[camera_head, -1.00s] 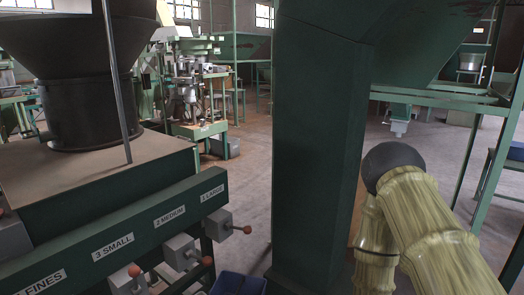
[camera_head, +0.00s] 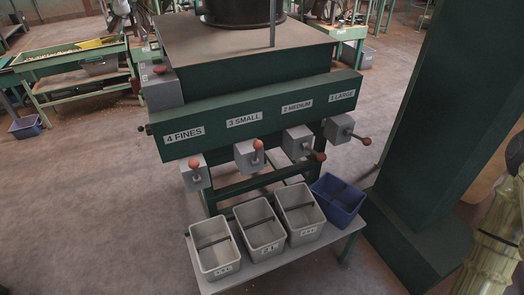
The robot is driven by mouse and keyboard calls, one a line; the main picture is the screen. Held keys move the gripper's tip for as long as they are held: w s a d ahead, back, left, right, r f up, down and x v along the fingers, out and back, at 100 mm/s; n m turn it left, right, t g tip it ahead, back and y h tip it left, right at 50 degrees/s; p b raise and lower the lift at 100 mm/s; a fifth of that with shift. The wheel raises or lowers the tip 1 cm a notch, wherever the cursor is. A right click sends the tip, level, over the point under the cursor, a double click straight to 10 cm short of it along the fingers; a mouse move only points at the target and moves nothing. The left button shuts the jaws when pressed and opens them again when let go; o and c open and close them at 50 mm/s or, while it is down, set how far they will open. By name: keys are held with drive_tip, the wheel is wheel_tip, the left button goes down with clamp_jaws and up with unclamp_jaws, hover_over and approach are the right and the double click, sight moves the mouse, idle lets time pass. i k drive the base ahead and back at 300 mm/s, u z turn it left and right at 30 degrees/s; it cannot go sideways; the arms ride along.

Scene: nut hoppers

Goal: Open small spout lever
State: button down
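The small spout (camera_head: 246,155) is a grey box under the "3 SMALL" label (camera_head: 244,119) on the green hopper beam. Its lever (camera_head: 258,146) has an orange-red knob and points upward. The neighbouring levers are the fines lever (camera_head: 196,167), the medium lever (camera_head: 317,155) and the large lever (camera_head: 363,140), each with a reddish knob. My gripper is not in view. Only a pale yellow covered part of my arm shows at the right edge, apart from the hopper.
Several bins stand on a low bench (camera_head: 271,265) below the spouts, including grey bins (camera_head: 215,246) and a blue bin (camera_head: 338,199). A thick green post (camera_head: 430,130) stands to the right. The floor (camera_head: 90,210) at the left is clear.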

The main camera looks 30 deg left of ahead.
sight(258, 145)
drive_tip(key=u, duration=2.8)
drive_tip(key=k, duration=0.55)
drive_tip(key=z, duration=1.1)
